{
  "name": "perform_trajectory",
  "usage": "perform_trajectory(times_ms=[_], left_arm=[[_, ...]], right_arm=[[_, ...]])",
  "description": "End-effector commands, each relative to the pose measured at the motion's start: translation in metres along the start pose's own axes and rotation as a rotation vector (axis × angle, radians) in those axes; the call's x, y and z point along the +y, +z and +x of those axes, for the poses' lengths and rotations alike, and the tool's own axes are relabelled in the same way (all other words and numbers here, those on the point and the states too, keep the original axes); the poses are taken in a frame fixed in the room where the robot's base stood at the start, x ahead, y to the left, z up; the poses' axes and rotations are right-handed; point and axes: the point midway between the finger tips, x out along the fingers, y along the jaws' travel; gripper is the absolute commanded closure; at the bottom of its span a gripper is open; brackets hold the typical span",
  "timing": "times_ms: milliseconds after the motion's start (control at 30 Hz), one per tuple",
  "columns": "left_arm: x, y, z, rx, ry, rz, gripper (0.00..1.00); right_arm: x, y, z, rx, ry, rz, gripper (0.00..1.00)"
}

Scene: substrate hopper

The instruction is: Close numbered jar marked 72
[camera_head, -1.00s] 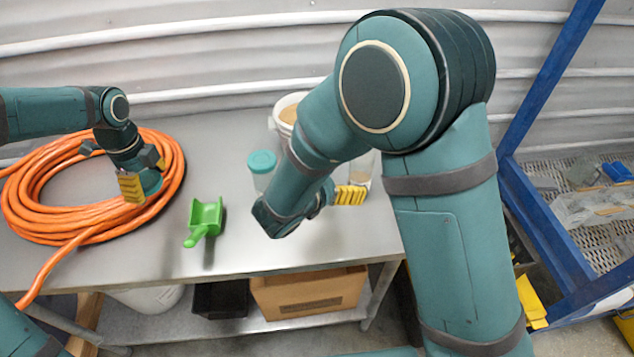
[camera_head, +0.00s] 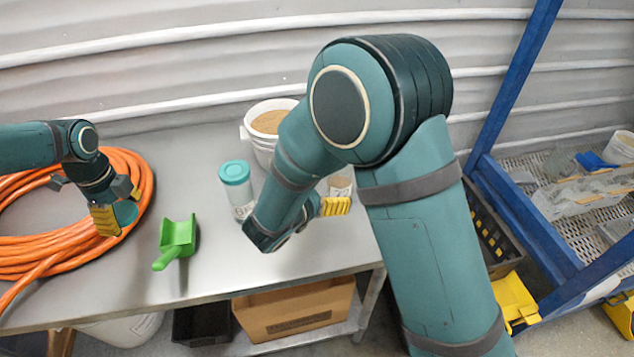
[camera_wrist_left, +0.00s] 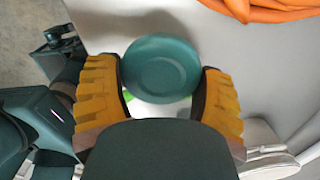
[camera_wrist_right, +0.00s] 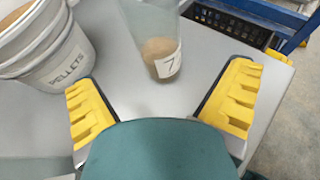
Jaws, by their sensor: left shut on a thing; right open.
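A teal round lid (camera_wrist_left: 161,63) sits between the fingers of my left gripper (camera_wrist_left: 160,90), which is shut on it. In the head view my left gripper (camera_head: 112,218) holds the lid (camera_head: 125,213) above the table by the orange hose. An open clear jar (camera_wrist_right: 152,40) with brown contents stands upright on the table; its label shows a 7, the rest cannot be read. My right gripper (camera_wrist_right: 162,105) is open and empty, with the jar ahead beyond its fingertips. In the head view the jar (camera_head: 340,184) shows just behind the right gripper's yellow finger (camera_head: 336,206).
A second jar (camera_head: 240,197) with a teal lid (camera_head: 235,172) stands left of my right arm. A white bucket (camera_head: 258,140) of pellets is behind. A green scoop (camera_head: 178,240) and orange hose (camera_head: 140,190) lie left. A blue rack (camera_head: 515,75) stands right.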

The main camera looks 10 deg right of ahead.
Motion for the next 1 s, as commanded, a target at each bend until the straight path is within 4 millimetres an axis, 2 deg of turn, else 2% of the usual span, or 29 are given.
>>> perform_trajectory(times_ms=[33,200,333,733,1000], left_arm=[[0.000,0.000,0.001,0.000,0.000,0.000,0.47],[0.000,0.000,0.002,0.000,0.000,0.000,0.47],[0.000,0.000,0.002,0.000,0.000,0.000,0.47],[0.000,0.000,0.002,0.000,0.000,0.000,0.47],[0.000,0.000,0.004,0.000,0.000,0.000,0.47]], right_arm=[[-0.001,-0.001,0.011,0.000,-0.005,0.001,0.00],[0.000,-0.001,0.033,0.000,-0.002,0.000,0.00],[0.000,0.000,0.040,0.000,-0.001,0.001,0.00],[0.001,0.000,0.044,0.000,0.000,0.001,0.00],[0.003,-0.001,0.079,0.001,-0.003,0.002,0.00]])
